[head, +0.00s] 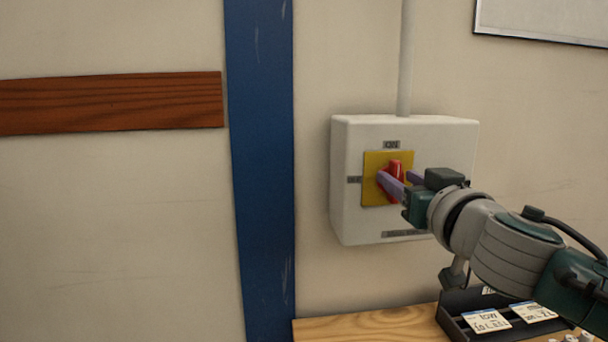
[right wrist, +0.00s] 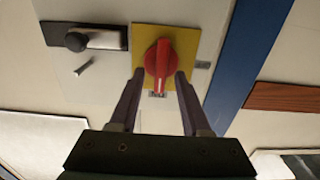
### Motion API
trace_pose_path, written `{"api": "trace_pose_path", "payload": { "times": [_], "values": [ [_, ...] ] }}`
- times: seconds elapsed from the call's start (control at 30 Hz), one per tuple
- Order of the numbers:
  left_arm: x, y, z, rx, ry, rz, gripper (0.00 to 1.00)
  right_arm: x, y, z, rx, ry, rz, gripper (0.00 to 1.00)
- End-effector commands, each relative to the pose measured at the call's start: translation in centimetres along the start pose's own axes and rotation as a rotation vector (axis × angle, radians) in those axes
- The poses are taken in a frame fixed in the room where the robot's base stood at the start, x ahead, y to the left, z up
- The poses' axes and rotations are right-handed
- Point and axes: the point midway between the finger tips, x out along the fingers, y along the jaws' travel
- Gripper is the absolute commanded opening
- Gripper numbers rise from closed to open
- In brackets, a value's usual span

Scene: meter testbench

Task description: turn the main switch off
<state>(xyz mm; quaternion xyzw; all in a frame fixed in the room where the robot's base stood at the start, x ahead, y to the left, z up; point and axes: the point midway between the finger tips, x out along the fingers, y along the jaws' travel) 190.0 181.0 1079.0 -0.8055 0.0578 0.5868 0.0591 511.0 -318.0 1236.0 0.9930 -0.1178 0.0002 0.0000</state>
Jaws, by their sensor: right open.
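The main switch is a red rotary handle (head: 395,166) on a yellow plate (head: 371,165), on the front of a white wall box (head: 346,190). The handle stands about upright, with its upper end toward the ON label (head: 391,145). My right gripper (head: 398,179) is at the switch, its purple fingers open. In the right wrist view the red handle (right wrist: 158,62) lies between the two fingertips (right wrist: 158,78), one on each side. I cannot tell whether either finger touches it. The right part of the plate is hidden behind my gripper in the head view. My left gripper is out of view.
A grey conduit (head: 405,60) rises from the box. A blue post (head: 262,170) stands to its left. Below are a wooden bench top (head: 360,326) and a dark tray (head: 455,305) with labels. In the right wrist view a black knob (right wrist: 76,41) sits on a dark plate beside the switch.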

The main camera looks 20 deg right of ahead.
Motion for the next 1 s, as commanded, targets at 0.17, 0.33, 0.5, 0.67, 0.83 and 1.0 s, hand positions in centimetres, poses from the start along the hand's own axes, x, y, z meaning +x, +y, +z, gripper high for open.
{"api": "trace_pose_path", "payload": {
  "times": [0.17, 0.33, 0.5, 0.67, 0.83, 1.0],
  "values": [
    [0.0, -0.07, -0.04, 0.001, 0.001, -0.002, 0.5, 0.24, -0.03, 0.02, 0.0, -0.001, 0.0, 0.47],
    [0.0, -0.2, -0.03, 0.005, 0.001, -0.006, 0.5, 0.21, -0.04, 0.02, 0.0, 0.0, -0.001, 0.43],
    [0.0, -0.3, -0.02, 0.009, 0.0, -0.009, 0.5, 0.2, -0.04, 0.02, 0.0, 0.0, 0.0, 0.24],
    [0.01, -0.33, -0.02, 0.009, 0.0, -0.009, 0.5, 0.19, -0.04, 0.01, 0.0, 0.0, 0.0, 0.06],
    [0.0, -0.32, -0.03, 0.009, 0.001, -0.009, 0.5, 0.19, -0.04, 0.01, 0.0, 0.0, 0.0, 0.0],
    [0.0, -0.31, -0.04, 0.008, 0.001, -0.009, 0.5, 0.19, -0.04, 0.01, 0.0, 0.0, 0.0, 0.0]
  ]
}}
